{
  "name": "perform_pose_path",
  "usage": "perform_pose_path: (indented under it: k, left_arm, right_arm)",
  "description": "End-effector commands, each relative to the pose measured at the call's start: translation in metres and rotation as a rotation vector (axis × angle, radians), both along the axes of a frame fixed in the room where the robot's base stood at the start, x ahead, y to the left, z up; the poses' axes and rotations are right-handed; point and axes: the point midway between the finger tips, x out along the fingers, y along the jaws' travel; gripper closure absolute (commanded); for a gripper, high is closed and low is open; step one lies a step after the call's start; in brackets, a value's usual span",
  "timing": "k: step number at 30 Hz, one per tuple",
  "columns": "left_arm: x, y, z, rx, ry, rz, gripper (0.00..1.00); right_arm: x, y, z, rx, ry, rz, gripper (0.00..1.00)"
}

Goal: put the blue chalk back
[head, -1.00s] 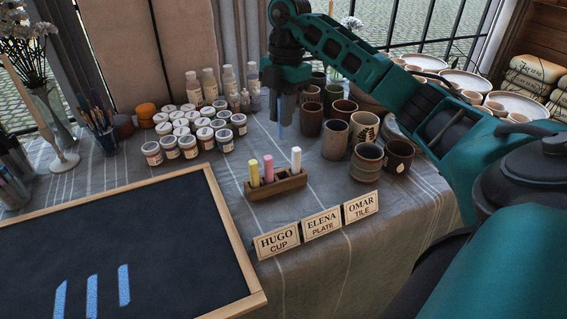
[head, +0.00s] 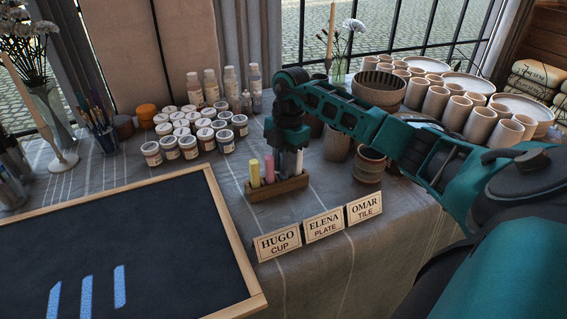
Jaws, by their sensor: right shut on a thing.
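The wooden chalk holder (head: 279,189) stands on the cloth-covered table, right of the blackboard. A yellow chalk (head: 255,174) and a pink chalk (head: 269,170) stand upright in its left part, and a white chalk (head: 299,162) at its right. My right gripper (head: 286,168) points down over the holder, between the pink and white chalks. It is shut on the blue chalk, which the fingers and holder hide in this view; I cannot tell how deep it sits in the slot. My left gripper is not in view.
The blackboard (head: 130,245) with three blue strokes lies at the front left. Name cards (head: 323,226) stand in front of the holder. Paint jars (head: 190,147) and bottles are behind it to the left. Cups (head: 368,163) stand close on the right, partly behind my arm.

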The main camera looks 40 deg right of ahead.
Motion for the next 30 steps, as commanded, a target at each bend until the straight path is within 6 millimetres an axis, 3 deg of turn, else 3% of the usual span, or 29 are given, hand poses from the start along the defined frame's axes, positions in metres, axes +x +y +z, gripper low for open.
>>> perform_pose_path:
  k: [7,8,15,24,30]
  left_arm:
    - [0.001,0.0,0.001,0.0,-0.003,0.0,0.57]
    - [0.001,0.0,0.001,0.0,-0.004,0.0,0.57]
    - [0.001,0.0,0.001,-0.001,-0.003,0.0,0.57]
    - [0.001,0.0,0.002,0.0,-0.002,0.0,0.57]
    - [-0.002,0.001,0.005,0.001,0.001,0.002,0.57]
  right_arm:
    - [0.0,0.0,-0.003,0.0,0.001,0.0,1.0]
    - [0.0,0.0,-0.003,0.0,0.001,0.0,0.77]
    - [0.0,0.0,-0.002,0.0,0.001,0.0,0.54]
    - [0.0,0.0,0.001,0.0,-0.001,0.0,0.54]
    - [0.001,-0.004,0.031,-0.002,-0.004,0.0,0.54]
